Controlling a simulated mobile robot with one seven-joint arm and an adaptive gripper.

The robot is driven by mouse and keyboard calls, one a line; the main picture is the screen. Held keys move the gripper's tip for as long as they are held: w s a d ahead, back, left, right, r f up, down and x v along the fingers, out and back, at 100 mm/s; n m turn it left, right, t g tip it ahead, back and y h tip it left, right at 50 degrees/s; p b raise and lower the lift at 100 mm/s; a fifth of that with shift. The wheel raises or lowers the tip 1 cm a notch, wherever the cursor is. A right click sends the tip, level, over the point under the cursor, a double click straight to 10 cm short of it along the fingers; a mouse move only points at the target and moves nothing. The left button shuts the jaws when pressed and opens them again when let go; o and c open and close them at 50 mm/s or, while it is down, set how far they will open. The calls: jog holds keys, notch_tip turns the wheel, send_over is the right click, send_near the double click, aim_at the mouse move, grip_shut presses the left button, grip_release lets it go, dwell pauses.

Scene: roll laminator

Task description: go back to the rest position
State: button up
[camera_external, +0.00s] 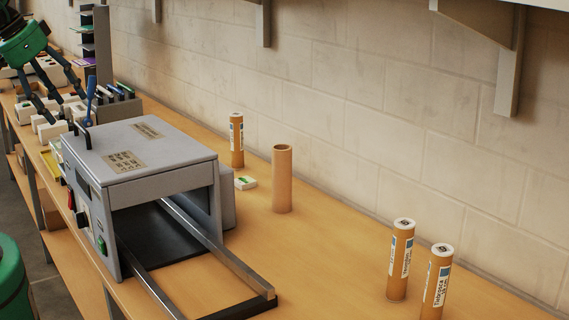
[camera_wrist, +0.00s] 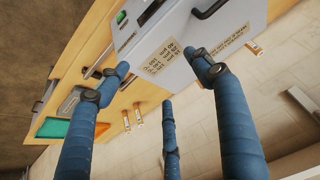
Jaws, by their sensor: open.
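My gripper (camera_external: 58,98) is at the upper left in the external view, above the far end of the bench. Its green palm is partly cut off by the picture edge, and its dark blue fingers hang down spread apart. In the wrist view my gripper (camera_wrist: 160,75) shows its fingers spread, with nothing between them. The grey roll laminator (camera_external: 150,155) stands on the bench, to the right of and nearer than my gripper. The laminator (camera_wrist: 185,30) also shows beyond the fingers in the wrist view. I cannot tell the exact gap between fingers and the small white items below.
Capped cardboard tubes stand at the back (camera_external: 237,140) and front right (camera_external: 400,260). An open brown tube (camera_external: 282,180) and a small white-and-green box (camera_external: 245,183) sit behind the laminator. Small white blocks (camera_external: 52,131) lie beneath my gripper. The wooden bench (camera_external: 320,255) is clear in the middle.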

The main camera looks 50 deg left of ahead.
dwell(0.3)
jog(key=shift+f+b, duration=0.9)
jog(key=shift+f, duration=0.05)
dwell(0.8)
